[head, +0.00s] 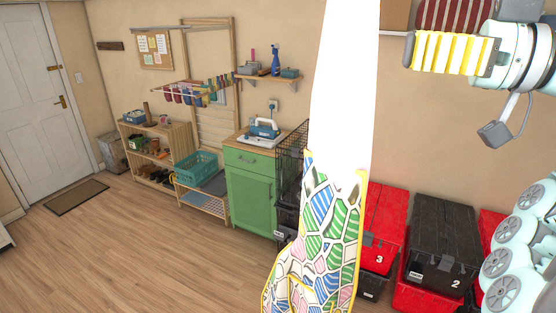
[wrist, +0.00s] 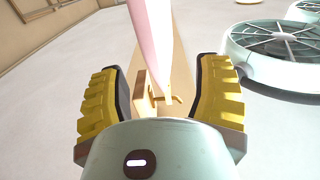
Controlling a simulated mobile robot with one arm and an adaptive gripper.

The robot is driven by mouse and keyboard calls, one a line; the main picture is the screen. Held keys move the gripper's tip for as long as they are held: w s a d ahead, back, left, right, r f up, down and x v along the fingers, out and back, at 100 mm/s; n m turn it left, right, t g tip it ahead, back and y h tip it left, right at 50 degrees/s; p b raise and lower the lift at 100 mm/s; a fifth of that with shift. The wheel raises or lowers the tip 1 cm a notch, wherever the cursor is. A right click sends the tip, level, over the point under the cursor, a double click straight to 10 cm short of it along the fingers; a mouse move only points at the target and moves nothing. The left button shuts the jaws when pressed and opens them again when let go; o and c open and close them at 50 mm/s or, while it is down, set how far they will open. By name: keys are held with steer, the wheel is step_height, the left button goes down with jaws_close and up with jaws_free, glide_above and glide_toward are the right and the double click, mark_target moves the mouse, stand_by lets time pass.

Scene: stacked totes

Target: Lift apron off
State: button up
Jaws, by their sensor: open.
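The apron (head: 325,225), with a green, blue and pink leaf-like pattern and a yellow edge, hangs in the middle of the head view. A tall plain white shape (head: 345,85) rises directly above it; I cannot tell whether it is part of the apron. My gripper (head: 412,50) is high at the right, apart from the apron in the picture. In the wrist view its two yellow fingers (wrist: 160,90) are spread, with nothing gripped. A wooden peg or hook (wrist: 172,97) and a pale pink-white tapering strip (wrist: 155,40) show beyond them. The apron's pattern is not visible there.
Red and black totes (head: 440,240) stand on the floor at the right, below my gripper. A green cabinet (head: 252,190), a wooden shelf unit (head: 160,150) and a drying rack (head: 200,90) line the wall.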

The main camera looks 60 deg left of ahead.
mark_target(376, 44)
steer(key=p+x, duration=0.2)
steer(key=x, duration=0.1)
steer(key=shift+s+a+r, duration=0.15)
steer(key=shift+a+r, duration=0.05)
steer(key=shift+a, duration=0.05)
steer(key=shift+s+a+f+p, duration=0.2)
steer(key=shift+s+a+p, duration=0.1)
steer(key=shift+a+p, duration=0.3)
steer(key=shift+s+a+r+p, duration=0.2)
steer(key=shift+a+p, duration=0.15)
steer(key=shift+p, duration=0.5)
steer(key=p+x, duration=0.2)
steer(key=p, duration=0.1)
steer(key=p+x, duration=0.1)
steer(key=shift+s+a+f, duration=0.15)
steer(key=shift+a+f, duration=0.05)
steer(key=shift+f, duration=0.05)
steer(key=shift+s+a+f+p, duration=0.2)
steer(key=shift+a+f+p, duration=0.1)
steer(key=shift+o, duration=0.4)
steer(key=shift+w, duration=0.1)
jaws_close()
